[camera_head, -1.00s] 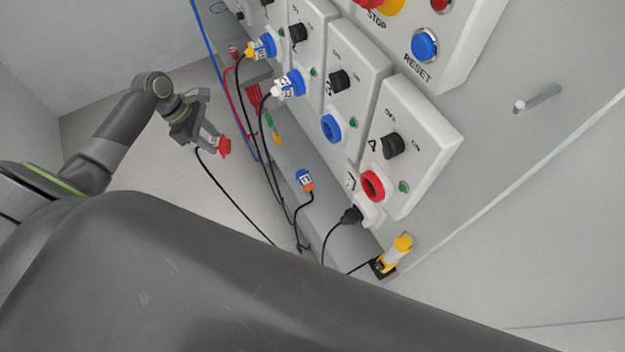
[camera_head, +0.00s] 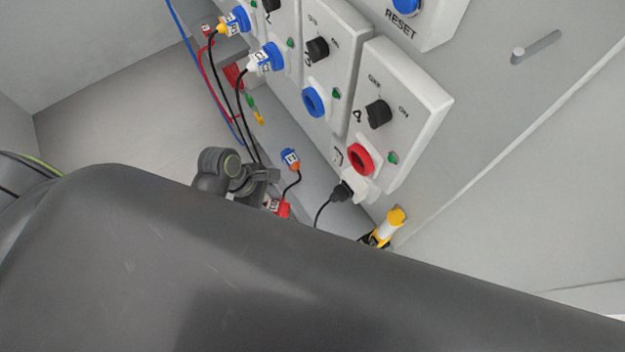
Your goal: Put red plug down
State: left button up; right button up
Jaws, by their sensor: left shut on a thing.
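The red plug (camera_head: 284,209) shows low in the middle of the head view, just above the dark edge of my own body. My left gripper (camera_head: 270,203) is shut on it, and my body hides part of the gripper and the plug. The plug is close to the grey ledge below the wall boxes. I cannot tell whether it touches the ledge. The red socket (camera_head: 360,159) on the rightmost box is empty. My right gripper is not in view.
A blue plug with an orange end (camera_head: 290,158) lies on the grey ledge (camera_head: 318,190), near the held plug. A black plug (camera_head: 342,191) and a yellow-and-white connector (camera_head: 389,227) are to the right. An empty blue socket (camera_head: 313,102) is above. Cables hang at left.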

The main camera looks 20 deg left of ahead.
pick_arm(q)
jog(key=w+d, duration=0.8)
jog(key=w, duration=0.2)
notch_tip(320, 180, down, 6)
jog(key=shift+f, duration=0.25)
jog(key=shift+w+f, duration=0.15)
jog(key=shift+w, duration=0.05)
jog(key=shift+f, duration=0.15)
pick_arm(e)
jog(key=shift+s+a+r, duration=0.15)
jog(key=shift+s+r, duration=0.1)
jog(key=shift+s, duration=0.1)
pick_arm(q)
jog(key=shift+f, duration=0.1)
jog(key=o, duration=1.1)
